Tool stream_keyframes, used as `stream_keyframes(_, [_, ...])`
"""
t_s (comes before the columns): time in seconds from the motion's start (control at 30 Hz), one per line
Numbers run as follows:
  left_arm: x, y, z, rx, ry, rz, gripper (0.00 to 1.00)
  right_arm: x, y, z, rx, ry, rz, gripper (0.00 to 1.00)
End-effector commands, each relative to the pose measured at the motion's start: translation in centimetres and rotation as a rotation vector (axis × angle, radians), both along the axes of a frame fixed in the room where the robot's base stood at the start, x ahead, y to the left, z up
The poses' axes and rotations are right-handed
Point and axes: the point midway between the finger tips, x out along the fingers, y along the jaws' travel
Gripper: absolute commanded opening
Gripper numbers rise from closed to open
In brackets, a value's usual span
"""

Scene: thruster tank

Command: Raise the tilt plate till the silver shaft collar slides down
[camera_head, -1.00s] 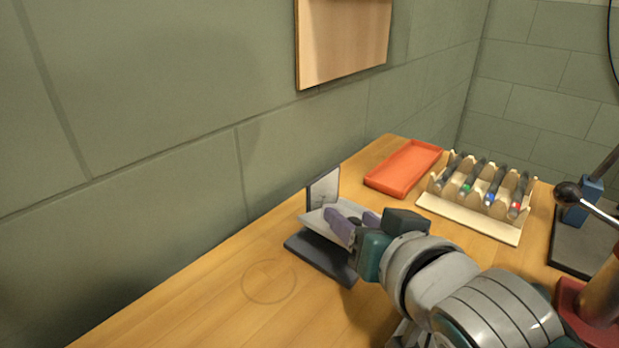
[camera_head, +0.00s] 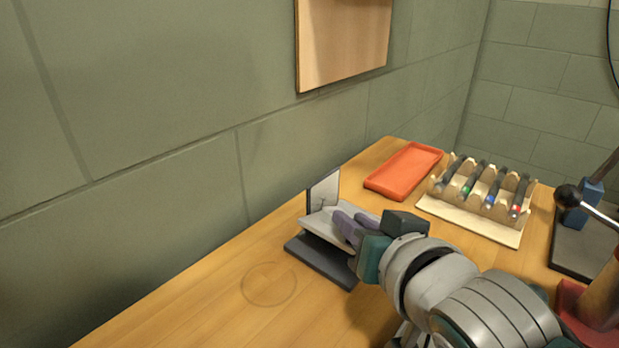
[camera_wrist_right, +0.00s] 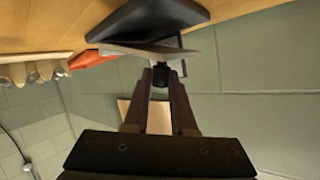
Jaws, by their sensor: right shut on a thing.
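The tilt plate (camera_head: 317,223) is a pale grey plate above a dark base (camera_head: 318,259), with an upright light panel (camera_head: 324,190) behind it. In the right wrist view the pale plate (camera_wrist_right: 135,49) is seen edge-on beside the dark base (camera_wrist_right: 148,17). My right gripper (camera_head: 346,223) is at the plate's near right edge. In the right wrist view its fingertips (camera_wrist_right: 160,70) are shut on a small dark part at the plate's edge, probably its grip. I cannot make out the silver shaft collar. My left gripper is not in view.
An orange tray (camera_head: 403,171) lies behind the tilt stand. A wooden rack (camera_head: 470,215) holding several colour-banded dark pieces stands to the right. A dark-based device (camera_head: 575,246) is at the far right. The table (camera_head: 215,290) is clear at front left; the wall runs along its back.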

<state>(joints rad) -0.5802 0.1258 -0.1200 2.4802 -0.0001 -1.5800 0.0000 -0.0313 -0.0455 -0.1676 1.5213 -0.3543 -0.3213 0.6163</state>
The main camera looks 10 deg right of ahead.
Motion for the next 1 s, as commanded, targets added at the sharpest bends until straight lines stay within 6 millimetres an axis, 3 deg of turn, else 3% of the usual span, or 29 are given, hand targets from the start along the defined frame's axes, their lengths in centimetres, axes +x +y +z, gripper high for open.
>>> stream_keyframes(0.9, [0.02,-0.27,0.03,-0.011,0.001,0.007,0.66,0.01,0.05,0.06,0.0,-0.001,0.001,0.0])
stream_keyframes(1.0, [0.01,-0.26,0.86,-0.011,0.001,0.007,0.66,0.11,-0.06,0.57,0.011,0.008,0.002,0.0])
